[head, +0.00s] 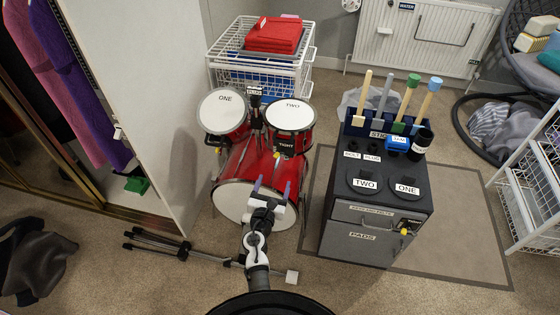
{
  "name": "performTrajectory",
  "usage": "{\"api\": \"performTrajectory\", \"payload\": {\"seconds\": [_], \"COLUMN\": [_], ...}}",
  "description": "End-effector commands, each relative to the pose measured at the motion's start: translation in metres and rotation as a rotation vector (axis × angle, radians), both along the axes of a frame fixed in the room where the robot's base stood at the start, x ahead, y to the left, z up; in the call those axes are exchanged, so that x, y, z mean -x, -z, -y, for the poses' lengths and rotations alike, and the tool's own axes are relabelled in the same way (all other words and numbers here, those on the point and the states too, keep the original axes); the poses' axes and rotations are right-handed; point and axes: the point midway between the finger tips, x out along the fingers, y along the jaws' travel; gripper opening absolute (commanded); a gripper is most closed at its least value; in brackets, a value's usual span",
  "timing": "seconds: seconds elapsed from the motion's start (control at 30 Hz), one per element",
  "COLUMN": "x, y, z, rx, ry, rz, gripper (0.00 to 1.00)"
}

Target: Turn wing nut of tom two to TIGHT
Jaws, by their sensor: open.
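Tom two (291,115) is a red drum with a white head marked TWO, mounted at the right above the red bass drum (238,166). A label reading TIGHT (286,145) is on its near side. A small yellow piece (277,155), which looks like the wing nut, shows just below and left of that label; its exact angle is too small to tell. My gripper (272,186) is open and empty, its two purple fingers pointing away from me over the front of the bass drum. It is nearer to me than the yellow piece and apart from it in the picture.
Tom one (223,111) stands to the left. A dark cabinet (345,215) with pads and a stick holder is at the right. A folded black stand (165,245) lies on the floor at the left. A white wire basket (235,55) stands behind the drums.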

Motion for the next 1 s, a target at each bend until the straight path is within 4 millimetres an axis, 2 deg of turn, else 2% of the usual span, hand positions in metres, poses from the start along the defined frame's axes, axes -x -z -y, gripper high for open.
{"api": "performTrajectory", "payload": {"seconds": [0.03, 0.2, 0.5, 0.7, 1.0], "x": [-0.012, -0.044, -0.089, -0.100, -0.101], "y": [-0.002, -0.002, -0.001, -0.001, -0.001], "z": [0.003, 0.014, 0.028, 0.031, 0.032], "rx": [0.000, -0.002, -0.003, -0.003, -0.003], "ry": [0.000, -0.001, -0.002, -0.002, -0.003], "rz": [0.003, 0.004, 0.002, 0.002, 0.002], "gripper": [0.73, 0.73, 0.73, 0.73, 0.71]}}
